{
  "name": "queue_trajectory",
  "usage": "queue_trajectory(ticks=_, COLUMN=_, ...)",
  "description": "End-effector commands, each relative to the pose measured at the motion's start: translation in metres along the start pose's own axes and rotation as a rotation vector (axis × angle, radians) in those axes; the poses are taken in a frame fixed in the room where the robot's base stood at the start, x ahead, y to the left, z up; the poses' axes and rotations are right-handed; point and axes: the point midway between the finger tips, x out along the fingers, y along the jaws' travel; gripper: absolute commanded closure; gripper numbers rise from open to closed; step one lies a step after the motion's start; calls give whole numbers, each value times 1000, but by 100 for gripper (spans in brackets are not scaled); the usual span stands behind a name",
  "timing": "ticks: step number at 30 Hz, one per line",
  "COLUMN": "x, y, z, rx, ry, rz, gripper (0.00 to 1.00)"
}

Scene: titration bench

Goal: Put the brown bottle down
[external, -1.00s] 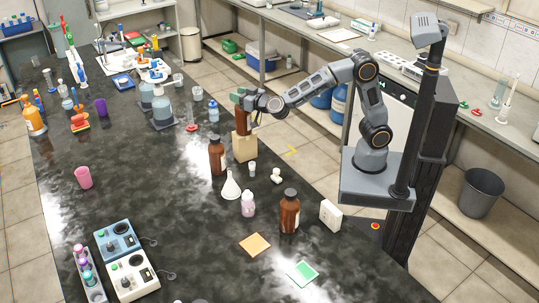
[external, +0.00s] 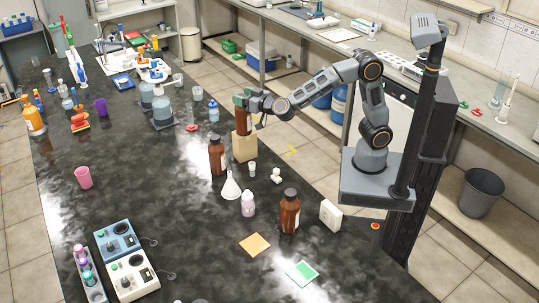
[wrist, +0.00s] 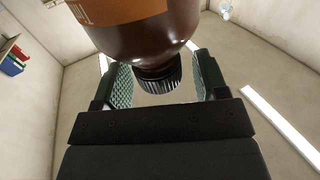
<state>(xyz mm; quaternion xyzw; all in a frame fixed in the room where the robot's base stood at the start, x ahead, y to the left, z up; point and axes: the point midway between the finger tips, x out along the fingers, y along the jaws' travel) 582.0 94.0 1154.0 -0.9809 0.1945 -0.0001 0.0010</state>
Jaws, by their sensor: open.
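The brown bottle (external: 243,122) stands upright on a tan block (external: 245,147) on the dark bench, partly hidden by my gripper. My gripper (external: 243,98) is at the top of this bottle, with its green fingers on either side of it. In the wrist view the bottle (wrist: 150,20) shows its orange label, and its dark ribbed cap (wrist: 158,80) lies between the fingers. My gripper (wrist: 163,86) is open there, with a gap showing beside the cap.
A second brown bottle (external: 217,157) stands just left of the block, and a third (external: 289,212) stands nearer the front. A white funnel (external: 231,186), a small white-capped bottle (external: 248,204) and a white box (external: 330,215) stand nearby.

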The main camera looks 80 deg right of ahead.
Motion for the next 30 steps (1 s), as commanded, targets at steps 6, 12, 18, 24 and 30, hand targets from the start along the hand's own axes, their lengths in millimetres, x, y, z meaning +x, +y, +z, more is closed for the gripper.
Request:
queue_trajectory(ticks=6, x=-45, y=-1, z=0, rx=1, ry=2, rz=-4, gripper=33)
queue_trajectory(ticks=12, x=-77, y=-1, z=0, rx=0, ry=2, rz=-3, gripper=33)
queue_trajectory(ticks=18, x=-93, y=0, z=0, rx=0, ry=1, rz=-1, gripper=33)
queue_trajectory(ticks=24, x=-94, y=0, z=-1, rx=15, ry=-6, rz=-48, gripper=33)
queue_trajectory(ticks=30, x=-89, y=-2, z=-1, rx=67, ry=-100, rz=-340, gripper=33)
